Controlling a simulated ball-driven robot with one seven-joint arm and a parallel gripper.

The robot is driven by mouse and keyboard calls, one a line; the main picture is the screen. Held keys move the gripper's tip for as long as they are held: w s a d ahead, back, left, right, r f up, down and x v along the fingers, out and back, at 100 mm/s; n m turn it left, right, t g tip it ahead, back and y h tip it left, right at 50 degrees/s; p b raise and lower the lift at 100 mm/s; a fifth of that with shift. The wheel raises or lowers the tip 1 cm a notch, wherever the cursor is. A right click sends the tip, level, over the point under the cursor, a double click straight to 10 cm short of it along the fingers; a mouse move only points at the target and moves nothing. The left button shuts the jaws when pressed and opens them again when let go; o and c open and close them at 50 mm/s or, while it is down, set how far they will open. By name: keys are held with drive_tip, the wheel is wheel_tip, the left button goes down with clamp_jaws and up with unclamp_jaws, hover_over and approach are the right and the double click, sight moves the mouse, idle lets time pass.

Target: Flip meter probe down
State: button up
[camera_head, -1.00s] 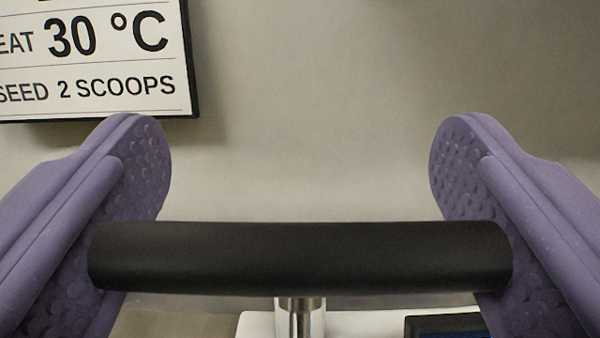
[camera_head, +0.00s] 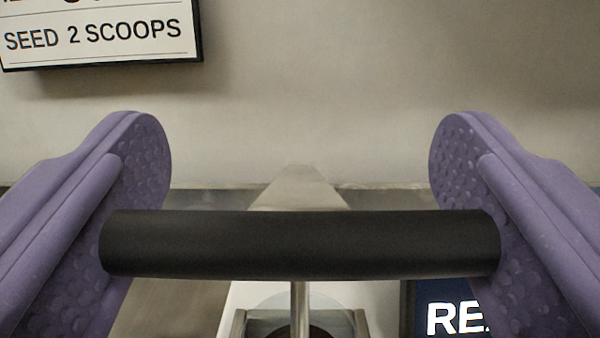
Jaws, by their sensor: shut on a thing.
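A black cylindrical bar (camera_head: 300,244) lies crosswise between the two purple, dimpled fingers of my gripper (camera_head: 300,225). The fingers are shut on its two ends. A thin metal rod (camera_head: 300,305) shows below the middle of the bar, which looks like the handle of the meter probe. Below it is a metal fitting with a round, dark-centred opening (camera_head: 318,332), partly cut off by the frame edge. The lower end of the rod is not clearly seen.
A white sign reading "SEED 2 SCOOPS" (camera_head: 100,35) hangs on the pale wall at the upper left. A dark display with the letters "RE" (camera_head: 455,318) is at the lower right. A grey metal surface (camera_head: 160,308) lies at the lower left. A pale tapered shape (camera_head: 300,188) shows behind the bar.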

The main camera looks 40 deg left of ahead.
drive_tip(key=shift+f, duration=0.15)
idle(0.3)
drive_tip(key=o, duration=1.3)
drive_tip(key=shift+c, duration=0.2)
drive_tip(key=shift+s, duration=0.1)
drive_tip(key=p+v, duration=0.1)
drive_tip(key=v, duration=0.6)
drive_tip(key=shift+s+d+p, duration=0.25)
drive_tip(key=shift+p, duration=0.15)
